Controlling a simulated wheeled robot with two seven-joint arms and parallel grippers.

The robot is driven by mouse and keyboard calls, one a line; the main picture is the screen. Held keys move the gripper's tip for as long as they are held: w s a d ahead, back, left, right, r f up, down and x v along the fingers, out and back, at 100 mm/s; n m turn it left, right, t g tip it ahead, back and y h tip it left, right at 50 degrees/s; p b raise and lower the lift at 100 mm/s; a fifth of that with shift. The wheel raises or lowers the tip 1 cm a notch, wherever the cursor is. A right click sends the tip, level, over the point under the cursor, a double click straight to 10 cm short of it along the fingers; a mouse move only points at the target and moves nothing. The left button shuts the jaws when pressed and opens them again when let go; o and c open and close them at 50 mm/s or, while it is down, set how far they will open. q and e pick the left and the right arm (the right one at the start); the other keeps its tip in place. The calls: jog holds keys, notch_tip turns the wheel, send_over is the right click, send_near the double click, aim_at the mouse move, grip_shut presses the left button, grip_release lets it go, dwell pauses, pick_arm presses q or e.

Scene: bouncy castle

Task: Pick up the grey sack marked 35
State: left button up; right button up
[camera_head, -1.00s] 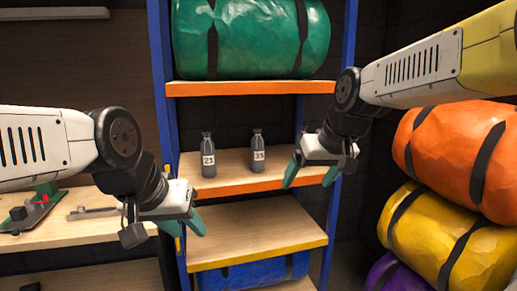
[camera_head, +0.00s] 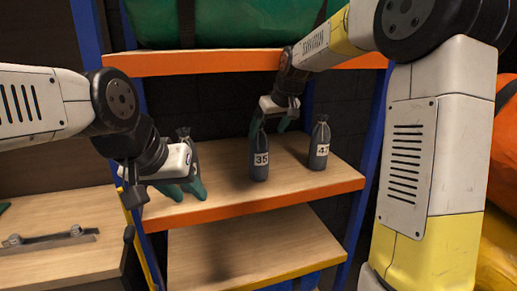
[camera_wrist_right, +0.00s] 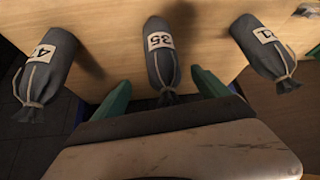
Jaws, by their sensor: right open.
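The grey sack marked 35 (camera_head: 260,162) stands upright on the middle wooden shelf, its label facing me. My right gripper (camera_head: 272,122) is at its tied neck, coming from behind and above. In the right wrist view the sack (camera_wrist_right: 160,58) lies between the two green fingers of my right gripper (camera_wrist_right: 163,92), which are open with a gap on each side of the neck. My left gripper (camera_head: 186,190) is open and empty at the shelf's left front, in front of another grey sack.
A grey sack (camera_head: 319,147) marked 42 or 43 stands to the right. The sack marked 21 (camera_wrist_right: 264,48) is on the other side, partly hidden by my left gripper in the head view. The shelf with a green bag (camera_head: 230,22) is above. The lower shelf (camera_head: 250,245) is bare.

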aim_at(260, 143)
jog(key=x, duration=0.7)
jog(key=shift+w+a+f, duration=0.1)
jog(key=shift+a+f, duration=0.2)
jog(key=shift+a, duration=0.1)
jog(key=shift+c, duration=0.3)
jog(key=shift+r, duration=0.1)
grip_shut()
